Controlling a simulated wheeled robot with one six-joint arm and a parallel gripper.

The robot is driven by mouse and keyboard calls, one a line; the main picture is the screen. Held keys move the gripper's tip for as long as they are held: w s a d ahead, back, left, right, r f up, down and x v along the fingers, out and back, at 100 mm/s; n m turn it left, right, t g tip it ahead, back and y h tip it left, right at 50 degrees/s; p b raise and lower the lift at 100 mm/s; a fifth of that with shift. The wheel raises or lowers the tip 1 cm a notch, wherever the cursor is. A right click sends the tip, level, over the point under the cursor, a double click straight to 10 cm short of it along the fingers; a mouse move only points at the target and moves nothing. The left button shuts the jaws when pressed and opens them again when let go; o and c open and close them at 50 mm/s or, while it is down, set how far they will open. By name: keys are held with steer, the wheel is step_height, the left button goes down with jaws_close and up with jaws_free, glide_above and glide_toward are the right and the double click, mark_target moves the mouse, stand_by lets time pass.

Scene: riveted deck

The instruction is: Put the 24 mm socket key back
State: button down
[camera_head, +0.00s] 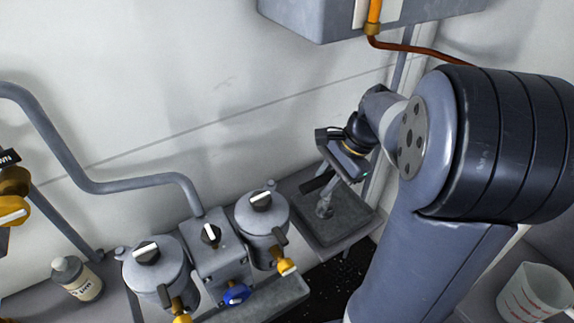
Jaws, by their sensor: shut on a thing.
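My gripper (325,184) is over a dark grey shallow tray (352,230), right of the middle of the view. It is shut on a small grey metal tool (325,203), which I take to be the 24 mm socket key. The tool hangs down from the fingers, with its lower end over the tray. I cannot tell whether that end touches the tray floor. The upper part of the tool is hidden by the fingers, and no size marking is legible.
Left of the tray stand two grey canisters (170,268) with black knobs and yellow taps, and a valve block (218,252) between them. A labelled bottle (78,280) stands far left. A measuring jug (534,294) is at lower right. A grey box (330,20) overhangs above.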

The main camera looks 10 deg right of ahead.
steer(key=w+a+p, duration=0.2)
steer(key=w, duration=0.5)
steer(key=w+a+p, duration=0.1)
steer(key=w+a, duration=0.2)
steer(key=w, duration=0.4)
step_height(320, 180, down, 7)
steer(key=p, duration=0.1)
steer(key=shift+w, duration=0.45)
steer(key=shift+d+f, duration=0.1)
steer(key=c, duration=1.3)
jaws_free()
steer(key=shift+o, duration=0.2)
steer(key=v, duration=1.2)
steer(key=shift+b, duration=0.3)
